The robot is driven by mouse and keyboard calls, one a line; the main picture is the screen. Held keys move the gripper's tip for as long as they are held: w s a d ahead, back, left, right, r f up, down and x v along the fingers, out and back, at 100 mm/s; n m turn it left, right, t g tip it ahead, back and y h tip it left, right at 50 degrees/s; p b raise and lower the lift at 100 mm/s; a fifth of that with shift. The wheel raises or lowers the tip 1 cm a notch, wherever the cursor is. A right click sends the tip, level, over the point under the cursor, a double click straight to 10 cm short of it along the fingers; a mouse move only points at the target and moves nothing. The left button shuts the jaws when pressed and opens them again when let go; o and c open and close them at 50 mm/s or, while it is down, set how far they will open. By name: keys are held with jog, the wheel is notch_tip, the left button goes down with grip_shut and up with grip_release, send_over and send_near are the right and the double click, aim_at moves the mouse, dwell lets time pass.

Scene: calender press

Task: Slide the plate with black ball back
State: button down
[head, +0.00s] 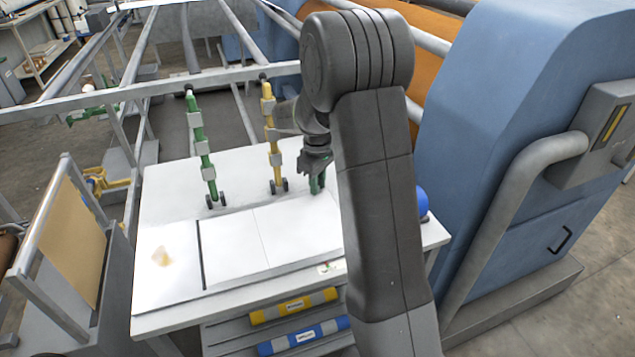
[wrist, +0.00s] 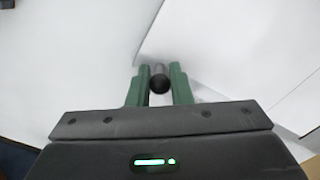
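My gripper (head: 316,178) is low over the far right part of the white table, behind my forearm in the head view. In the wrist view its green fingers (wrist: 159,88) stand close on both sides of a black ball (wrist: 159,84) with a grey stem and appear shut on it. The ball is hidden in the head view. A white plate (head: 293,228) lies on the table just in front of the gripper. A white plate edge also shows in the wrist view (wrist: 225,45). The joint between ball and plate cannot be made out.
Green (head: 201,148) and yellow (head: 272,135) rods with small wheels stand left of my gripper. A white sheet with a tan stain (head: 165,275) lies at the table's left. A blue machine housing (head: 520,150) stands at right. Yellow and blue rolls lie below the table's front.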

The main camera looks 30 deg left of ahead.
jog(key=w+d, duration=0.1)
jog(key=w, duration=0.1)
jog(key=w+d, duration=0.2)
jog(key=shift+w+d, duration=0.15)
jog(key=shift+d, duration=0.05)
jog(key=shift+r, duration=0.1)
jog(key=c, duration=1.6)
grip_release()
jog(key=shift+o, duration=1.2)
jog(key=shift+w+d, duration=0.1)
jog(key=shift+w, duration=0.05)
jog(key=shift+r, duration=0.15)
notch_tip(320, 180, up, 13)
jog(key=b, duration=0.1)
jog(key=shift+r, duration=0.2)
